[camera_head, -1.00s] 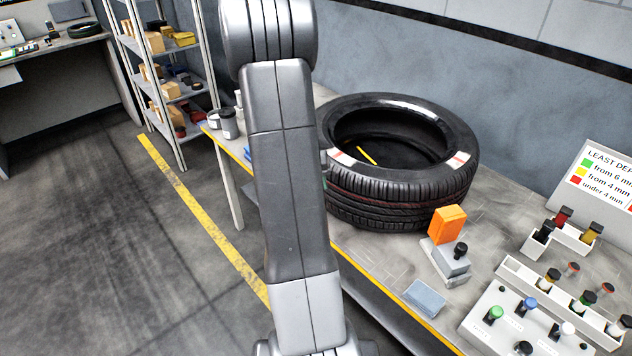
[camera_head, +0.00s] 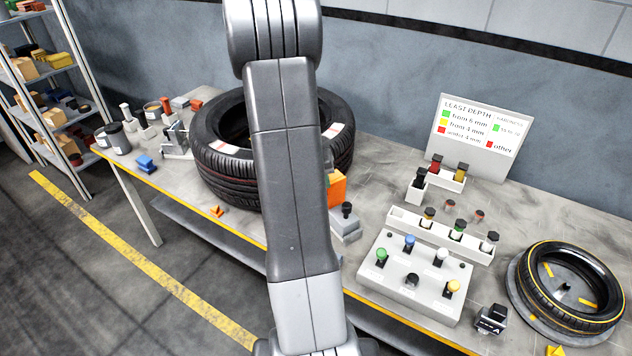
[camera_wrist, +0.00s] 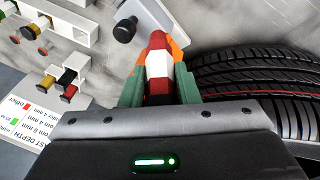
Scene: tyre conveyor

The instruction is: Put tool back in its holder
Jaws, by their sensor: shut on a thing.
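My gripper (camera_wrist: 160,88) shows in the wrist view with two green fingers closed on a red tool (camera_wrist: 157,63) with a white band. The tool points away from the wrist, and its far end is in front of something orange. In the head view my gripper and the tool are hidden. An orange block (camera_head: 336,187) stands by a grey stand (camera_head: 345,229) with a black knob, partly behind my arm. I cannot tell which holder belongs to the tool, or whether the tool touches the orange block.
A big tyre (camera_head: 225,165) lies on the workbench behind my arm. To the right are a white rack (camera_head: 405,220), a button panel (camera_head: 395,285), a depth sign (camera_head: 480,130) and a small tyre (camera_head: 540,300). Shelving (camera_head: 75,110) stands at the left.

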